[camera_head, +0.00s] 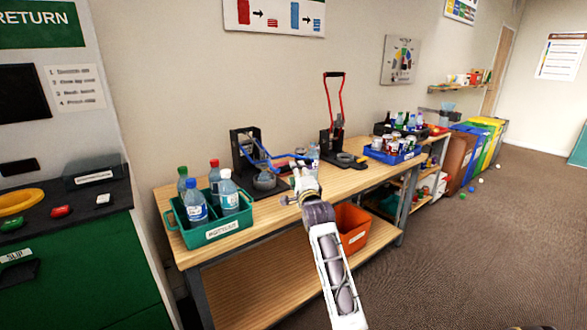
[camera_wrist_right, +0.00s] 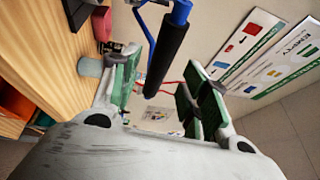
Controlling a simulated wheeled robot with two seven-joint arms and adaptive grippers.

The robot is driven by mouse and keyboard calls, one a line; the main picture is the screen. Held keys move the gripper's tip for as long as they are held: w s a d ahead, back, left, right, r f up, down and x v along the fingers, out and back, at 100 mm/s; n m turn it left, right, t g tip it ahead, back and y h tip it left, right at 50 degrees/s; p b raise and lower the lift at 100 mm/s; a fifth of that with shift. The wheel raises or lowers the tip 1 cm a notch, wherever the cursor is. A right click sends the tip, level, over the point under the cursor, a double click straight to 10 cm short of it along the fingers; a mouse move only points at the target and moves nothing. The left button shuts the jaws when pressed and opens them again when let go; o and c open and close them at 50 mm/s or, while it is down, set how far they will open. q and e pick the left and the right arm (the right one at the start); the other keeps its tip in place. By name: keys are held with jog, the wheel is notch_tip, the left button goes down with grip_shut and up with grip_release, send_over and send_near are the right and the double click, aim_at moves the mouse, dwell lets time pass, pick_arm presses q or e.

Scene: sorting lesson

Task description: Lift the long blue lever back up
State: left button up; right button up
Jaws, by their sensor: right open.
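The long blue lever (camera_head: 285,156) belongs to a black press (camera_head: 243,150) on the wooden workbench. It lies low, reaching out to the right from the press. In the right wrist view the lever shows as a blue bar (camera_wrist_right: 181,12) with a black grip (camera_wrist_right: 168,55). My right gripper (camera_head: 303,178) is at the bench, close to the lever's outer end. In the wrist view its green-padded fingers (camera_wrist_right: 165,78) are apart, with the black grip seen between them; I cannot tell whether they touch it. My left gripper is not in view.
A green crate of bottles (camera_head: 215,232) stands left of the press. A second press with a raised red lever (camera_head: 333,100) stands to the right, near a blue crate (camera_head: 393,155). A clear bottle (camera_head: 314,153) is just behind my gripper. An orange bin (camera_head: 352,230) sits below.

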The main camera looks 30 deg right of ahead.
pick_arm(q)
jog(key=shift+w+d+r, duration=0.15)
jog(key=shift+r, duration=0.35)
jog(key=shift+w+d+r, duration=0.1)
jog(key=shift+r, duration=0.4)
pick_arm(e)
jog(key=shift+x, duration=2.65)
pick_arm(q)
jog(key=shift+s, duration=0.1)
pick_arm(e)
grip_shut()
